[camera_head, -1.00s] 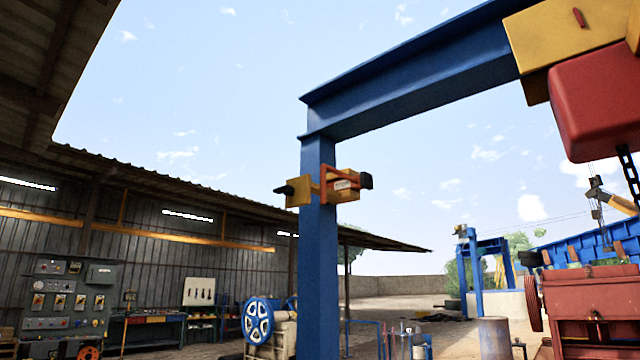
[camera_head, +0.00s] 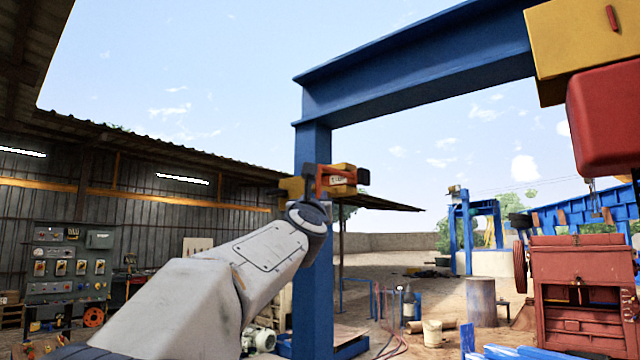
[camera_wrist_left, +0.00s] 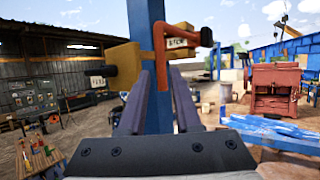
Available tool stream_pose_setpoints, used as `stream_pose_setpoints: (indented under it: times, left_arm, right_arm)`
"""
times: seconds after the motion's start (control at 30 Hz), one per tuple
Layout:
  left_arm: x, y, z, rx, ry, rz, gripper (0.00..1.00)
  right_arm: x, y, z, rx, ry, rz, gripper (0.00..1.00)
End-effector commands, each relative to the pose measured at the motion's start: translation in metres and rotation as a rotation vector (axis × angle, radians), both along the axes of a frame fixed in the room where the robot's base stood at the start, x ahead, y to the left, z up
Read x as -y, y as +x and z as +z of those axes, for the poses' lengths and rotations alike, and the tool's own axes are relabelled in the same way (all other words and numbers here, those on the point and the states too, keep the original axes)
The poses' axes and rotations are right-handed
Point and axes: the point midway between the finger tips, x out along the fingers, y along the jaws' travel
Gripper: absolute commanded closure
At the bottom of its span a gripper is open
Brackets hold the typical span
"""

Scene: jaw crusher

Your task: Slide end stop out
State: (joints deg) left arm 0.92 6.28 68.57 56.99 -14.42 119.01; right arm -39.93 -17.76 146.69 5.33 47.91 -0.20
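The end stop is a yellow block (camera_head: 343,190) with an orange-red handle (camera_head: 322,180) and a black knob, clamped on the upright blue post (camera_head: 313,148).
A blue overhead beam (camera_head: 420,70) runs right from the post to a yellow-and-red hoist (camera_head: 615,110). A red machine (camera_head: 583,290) stands at right. A shed with a control panel (camera_head: 68,265) is at left. Air around the post is open.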

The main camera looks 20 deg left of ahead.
Motion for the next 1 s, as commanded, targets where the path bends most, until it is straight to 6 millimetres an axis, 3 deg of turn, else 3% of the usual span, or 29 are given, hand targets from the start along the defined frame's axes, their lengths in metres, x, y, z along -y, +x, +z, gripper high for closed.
stream_pose_setpoints:
  times: [0.03,0.3,0.77,0.87,1.0]
  left_arm:
    - [-0.003,0.012,0.010,-0.003,0.001,0.001,0.68]
    - [-0.011,0.049,0.024,-0.004,0.004,0.000,0.68]
    - [-0.014,0.060,0.025,-0.002,0.004,-0.002,0.68]
    - [-0.014,0.060,0.025,-0.002,0.004,-0.002,0.98]
    - [-0.014,0.060,0.025,-0.002,0.004,-0.002,1.00]
  right_arm:
    - [0.000,0.000,0.014,0.000,0.000,0.001,0.50]
    - [0.000,0.000,0.042,0.000,0.000,0.005,0.50]
    - [0.000,0.000,0.047,0.000,0.000,0.004,0.50]
    - [0.000,0.000,0.047,0.000,0.000,0.004,0.50]
    - [0.000,0.000,0.047,0.000,0.000,0.004,0.50]
